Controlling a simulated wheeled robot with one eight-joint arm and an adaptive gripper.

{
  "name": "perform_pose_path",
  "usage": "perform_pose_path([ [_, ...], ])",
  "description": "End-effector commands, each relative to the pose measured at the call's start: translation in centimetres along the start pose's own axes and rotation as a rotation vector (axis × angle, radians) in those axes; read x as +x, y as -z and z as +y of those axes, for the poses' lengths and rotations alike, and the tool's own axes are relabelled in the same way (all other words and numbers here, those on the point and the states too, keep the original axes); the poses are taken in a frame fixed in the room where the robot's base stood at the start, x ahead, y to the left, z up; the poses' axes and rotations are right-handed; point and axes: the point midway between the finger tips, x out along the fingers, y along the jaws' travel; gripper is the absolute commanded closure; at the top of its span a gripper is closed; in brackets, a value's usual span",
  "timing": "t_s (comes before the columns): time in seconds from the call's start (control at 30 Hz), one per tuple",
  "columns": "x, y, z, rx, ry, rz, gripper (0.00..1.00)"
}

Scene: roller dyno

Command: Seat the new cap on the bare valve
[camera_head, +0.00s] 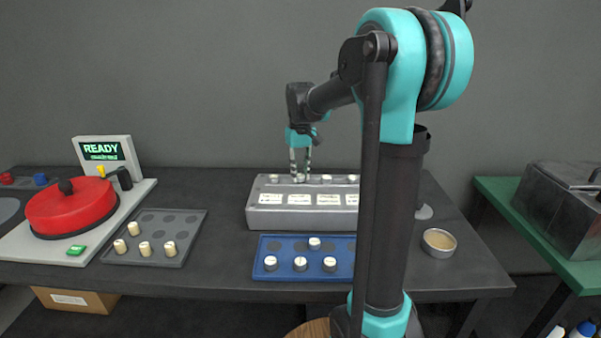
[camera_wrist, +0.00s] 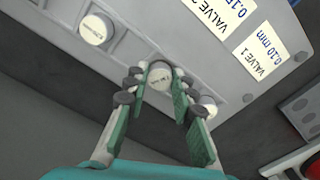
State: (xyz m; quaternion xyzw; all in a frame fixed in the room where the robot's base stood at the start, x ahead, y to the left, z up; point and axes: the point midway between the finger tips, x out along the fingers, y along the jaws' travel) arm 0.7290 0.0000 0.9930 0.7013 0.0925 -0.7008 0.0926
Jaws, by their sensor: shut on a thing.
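My gripper (camera_head: 300,176) points down at the top of the grey valve block (camera_head: 303,218), at the second position from the left. In the wrist view my gripper (camera_wrist: 160,74) is shut on a round pale cap (camera_wrist: 161,79) with small print on its face. The cap is right at the block's top; I cannot tell whether it touches or sits on a valve. The valve under it is hidden. One neighbouring cap (camera_wrist: 96,30) is on the block at one side, and another round top (camera_wrist: 208,104) is partly behind a finger.
A blue tray (camera_head: 287,272) with several white-topped caps lies before the block. A grey tray (camera_head: 187,229) with several cream pieces stands left, beside a red-lidded machine (camera_head: 72,208) and READY screen (camera_head: 102,151). A round dish (camera_head: 438,243) is right. My arm hides the block's right end.

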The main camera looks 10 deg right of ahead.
Motion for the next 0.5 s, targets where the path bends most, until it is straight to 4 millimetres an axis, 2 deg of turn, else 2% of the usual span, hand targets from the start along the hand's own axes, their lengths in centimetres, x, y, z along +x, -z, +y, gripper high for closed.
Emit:
perform_pose_path([
  [0.1,0.28,0.01,0.0,0.0,0.0,0.0,0.99],
  [0.13,0.3,0.01,0.0,0.0,0.0,0.0,0.74],
  [0.3,0.29,0.0,0.0,0.0,0.0,0.0,0.53],
  [0.5,0.28,0.0,0.0,0.0,0.0,0.0,0.51],
])
